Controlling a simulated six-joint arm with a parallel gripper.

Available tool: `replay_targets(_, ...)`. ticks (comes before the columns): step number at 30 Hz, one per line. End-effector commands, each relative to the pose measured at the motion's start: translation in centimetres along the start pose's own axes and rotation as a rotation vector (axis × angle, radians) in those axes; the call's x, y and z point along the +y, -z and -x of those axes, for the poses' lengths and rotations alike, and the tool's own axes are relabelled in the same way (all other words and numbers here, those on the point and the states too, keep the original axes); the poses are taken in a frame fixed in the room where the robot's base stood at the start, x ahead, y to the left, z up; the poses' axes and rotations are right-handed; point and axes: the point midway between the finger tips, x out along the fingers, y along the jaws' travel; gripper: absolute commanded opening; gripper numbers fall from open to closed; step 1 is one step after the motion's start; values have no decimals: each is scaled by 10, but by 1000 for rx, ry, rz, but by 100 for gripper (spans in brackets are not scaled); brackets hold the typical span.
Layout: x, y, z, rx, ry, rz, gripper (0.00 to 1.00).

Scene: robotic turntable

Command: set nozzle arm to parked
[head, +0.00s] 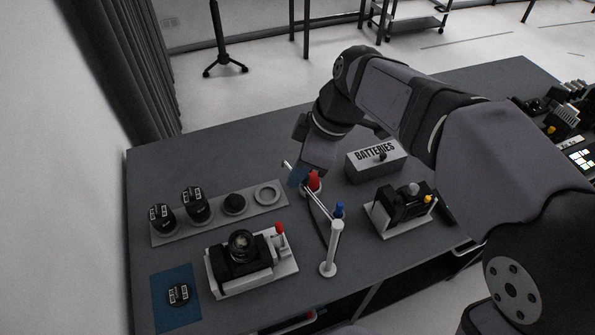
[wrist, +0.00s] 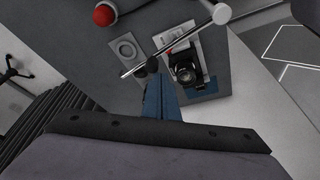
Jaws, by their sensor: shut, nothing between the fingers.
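The nozzle arm is a thin pale rod (head: 318,204) on a white upright post (head: 331,252) with a blue knob (head: 339,210) near its top. The rod points from the post toward the back left, and its tip shows just beyond my gripper. My gripper (head: 298,177) has blue fingers, shut and empty, beside the rod near its outer end. In the wrist view the rod (wrist: 180,43) crosses in front of the shut fingers (wrist: 160,82). I cannot tell whether they touch. A red knob (head: 314,181) stands just right of the fingers; it also shows in the wrist view (wrist: 104,14).
A camera on a white stand (head: 252,284) sits front left. A grey strip (head: 216,222) behind it holds lens parts. A blue mat (head: 164,308) bears a small black part. A batteries box (head: 376,158) and a black device (head: 402,205) stand right. The back left tabletop is clear.

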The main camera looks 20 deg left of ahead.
Motion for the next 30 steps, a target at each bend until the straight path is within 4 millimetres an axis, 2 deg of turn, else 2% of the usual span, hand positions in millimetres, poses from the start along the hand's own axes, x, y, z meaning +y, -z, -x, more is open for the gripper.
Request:
replay_targets(5,0,8,-2,0,2,3,0)
replay_targets(13,0,41,-8,1,-1,3,0)
replay_targets(21,1,38,44,3,-5,0,0)
replay_targets(30,0,38,82,1,-2,-1,0)
